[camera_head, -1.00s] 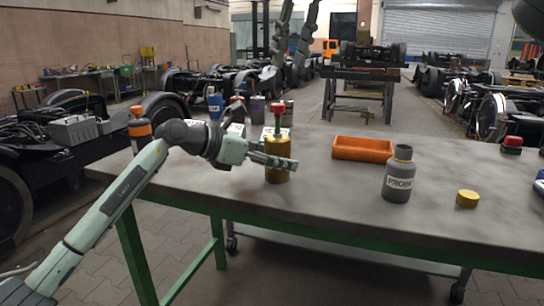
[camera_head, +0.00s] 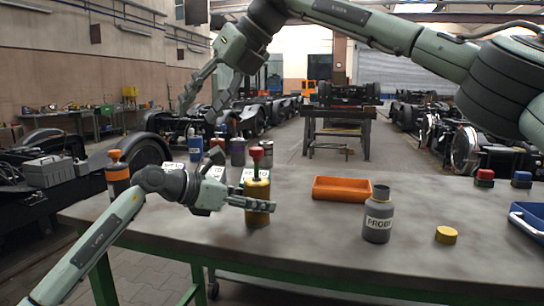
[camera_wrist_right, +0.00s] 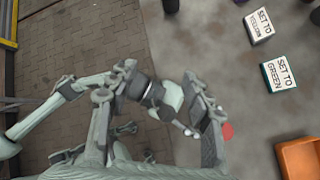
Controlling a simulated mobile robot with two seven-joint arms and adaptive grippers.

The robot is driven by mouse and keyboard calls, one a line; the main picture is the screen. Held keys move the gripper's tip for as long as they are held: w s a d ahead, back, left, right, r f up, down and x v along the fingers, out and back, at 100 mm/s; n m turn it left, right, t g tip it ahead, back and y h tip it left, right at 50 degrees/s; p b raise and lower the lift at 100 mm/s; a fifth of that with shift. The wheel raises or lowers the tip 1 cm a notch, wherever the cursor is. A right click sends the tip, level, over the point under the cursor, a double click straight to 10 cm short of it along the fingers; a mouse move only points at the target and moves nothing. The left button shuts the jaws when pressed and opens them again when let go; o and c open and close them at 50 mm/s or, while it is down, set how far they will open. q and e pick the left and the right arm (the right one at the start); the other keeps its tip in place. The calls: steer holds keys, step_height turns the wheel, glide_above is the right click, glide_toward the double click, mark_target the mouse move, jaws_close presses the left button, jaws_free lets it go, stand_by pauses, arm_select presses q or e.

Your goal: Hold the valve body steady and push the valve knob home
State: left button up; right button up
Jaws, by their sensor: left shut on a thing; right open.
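The valve body (camera_head: 257,216) is a yellow-brown cylinder standing upright on the workbench. The red valve knob (camera_head: 257,153) stands above it on a stem, with a visible gap between knob and body. The knob also shows from above in the right wrist view (camera_wrist_right: 228,131). My left gripper (camera_head: 262,205) is shut on the valve body from the left, its fingers covering part of the cylinder. My right gripper (camera_head: 202,103) is open and empty, raised above and to the left of the knob in the head view, fingers pointing down.
An orange tray (camera_head: 341,189), a grey PROBE bottle (camera_head: 378,216) and a yellow cap (camera_head: 446,235) sit to the right.

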steer(key=s+a+r+m+g+y, duration=0.1)
steer(key=s+a+r+y, duration=0.25)
steer(key=a, duration=0.25)
steer(key=s+a+r+m+y, duration=0.1)
steer(key=s+a+r+y, duration=0.1)
steer(key=a+r+y, duration=0.25)
steer(key=w+d+r+m+t+y, duration=0.3)
steer(key=d+r+m+t+y, duration=0.25)
steer(key=r+m+t, duration=0.55)
steer(key=m+t+h, duration=0.6)
steer(key=m+h, duration=0.5)
steer(key=m, duration=1)
glide_above(256, 153)
steer(key=a, duration=0.3)
step_height(256, 153, down, 11)
steer(key=s+d+f+m+g+h, duration=0.2)
steer(key=s+d+f+m+g, duration=0.1)
steer(key=f, duration=0.5)
steer(key=s+d+f+m+g+h, duration=0.1)
steer(key=s+d+f+m+g, duration=0.1)
steer(key=d+f, duration=0.35)
steer(key=w+a+f, duration=0.5)
steer(key=w+a, duration=0.2)
steer(key=w, duration=0.2)
steer(key=shift+w+f+g, duration=0.3)
steer(key=shift+w+f, duration=0.05)
steer(key=shift+w, duration=0.05)
